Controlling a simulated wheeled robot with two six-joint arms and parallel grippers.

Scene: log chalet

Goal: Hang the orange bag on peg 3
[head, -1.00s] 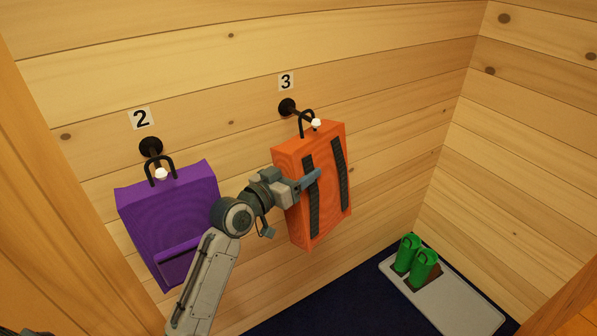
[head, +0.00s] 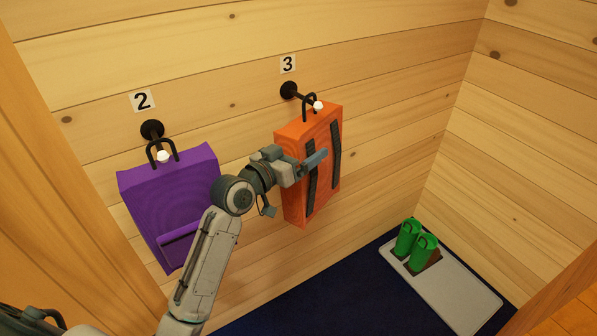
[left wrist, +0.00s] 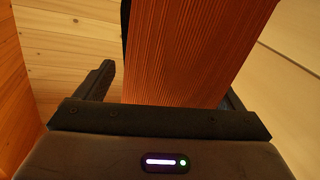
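The orange bag (head: 294,180) hangs upright at peg 3 (head: 289,91), its black handle loop around the peg's shaft behind the white tip. Two dark straps run down its front. My left gripper (head: 308,165) is at the bag's side, with one finger across the strap side. In the left wrist view the orange side (left wrist: 195,50) lies between the spread fingers of the left gripper (left wrist: 168,92). A gap shows between the left-hand finger and the bag; the other finger is partly hidden. My right gripper is out of view.
A purple bag (head: 180,205) hangs on peg 2 (head: 152,130), close to my left arm. Green boots (head: 415,242) stand on a grey tray (head: 455,283) at the lower right, on a dark blue floor (head: 310,285). A log wall stands behind the bags.

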